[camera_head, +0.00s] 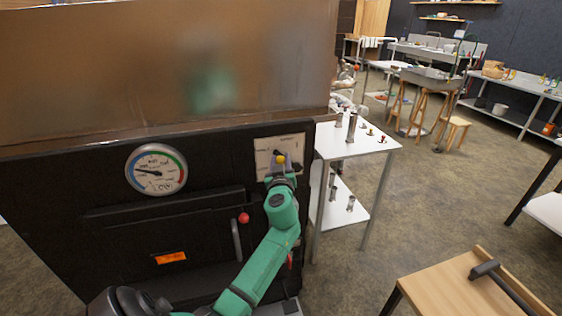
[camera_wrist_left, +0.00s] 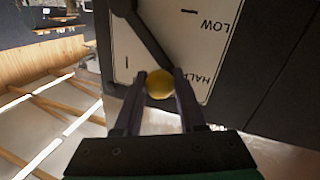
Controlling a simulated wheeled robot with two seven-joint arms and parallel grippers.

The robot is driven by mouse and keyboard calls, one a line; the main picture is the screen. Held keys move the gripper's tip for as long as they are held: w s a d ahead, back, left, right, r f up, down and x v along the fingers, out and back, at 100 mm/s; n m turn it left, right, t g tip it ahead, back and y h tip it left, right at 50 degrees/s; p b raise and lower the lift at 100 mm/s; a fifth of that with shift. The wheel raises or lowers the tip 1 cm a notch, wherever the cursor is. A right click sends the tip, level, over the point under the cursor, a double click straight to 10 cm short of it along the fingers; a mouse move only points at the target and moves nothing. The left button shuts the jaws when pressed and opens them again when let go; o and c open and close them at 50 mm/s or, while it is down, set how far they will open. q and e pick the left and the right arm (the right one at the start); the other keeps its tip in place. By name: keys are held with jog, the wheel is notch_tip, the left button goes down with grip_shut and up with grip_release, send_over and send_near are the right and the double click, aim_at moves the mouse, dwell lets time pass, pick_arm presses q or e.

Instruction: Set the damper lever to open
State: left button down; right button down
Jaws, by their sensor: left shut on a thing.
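The damper lever is a dark bar (camera_wrist_left: 150,40) with a yellow ball knob (camera_head: 281,159) at its end. It is mounted on a pale plate (camera_head: 265,151) at the right end of the black evaporator front. In the left wrist view the plate appears upside down, with LOW and HALF readable. The knob (camera_wrist_left: 160,86) is at the plate's edge, near the word HALF; an OPEN mark is not readable. My left gripper (camera_wrist_left: 159,76) has its two fingers on either side of the knob, shut on it. It also shows in the head view (camera_head: 280,173). My right gripper is not in view.
A round gauge (camera_head: 156,170) and a firebox door with a grey handle (camera_head: 237,240) and red ball (camera_head: 244,218) are left of the lever. A white side table (camera_head: 375,141) stands close on the right. A wooden-topped table (camera_head: 450,288) is at the lower right, with open floor between.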

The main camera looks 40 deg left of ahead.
pick_arm(q)
jog(key=shift+w+d+r+m+p, duration=0.3)
jog(key=shift+w+r+m+p, duration=0.15)
jog(key=shift+m+p, duration=0.2)
jog(key=shift+w+d+r+m+g+h+p, duration=0.1)
jog(key=shift+w+d+r+m+g+p, duration=0.25)
jog(key=shift+w+d+m, duration=0.5)
jog(key=shift+w+d+r+m+g+h+p, duration=0.1)
jog(key=shift+w+d+r+m+g+p, duration=0.25)
jog(key=shift+w+m, duration=0.8)
jog(key=shift+w+d+r+m+g+h+p, duration=0.1)
jog(key=shift+w+d+r+m+g, duration=0.35)
jog(key=shift+m, duration=0.9)
jog(key=shift+w+d+f, duration=0.1)
jog(key=shift+w+d, duration=0.1)
jog(key=shift+d, duration=0.05)
jog(key=shift+c, duration=2.4)
grip_release()
jog(key=shift+w+d, duration=0.1)
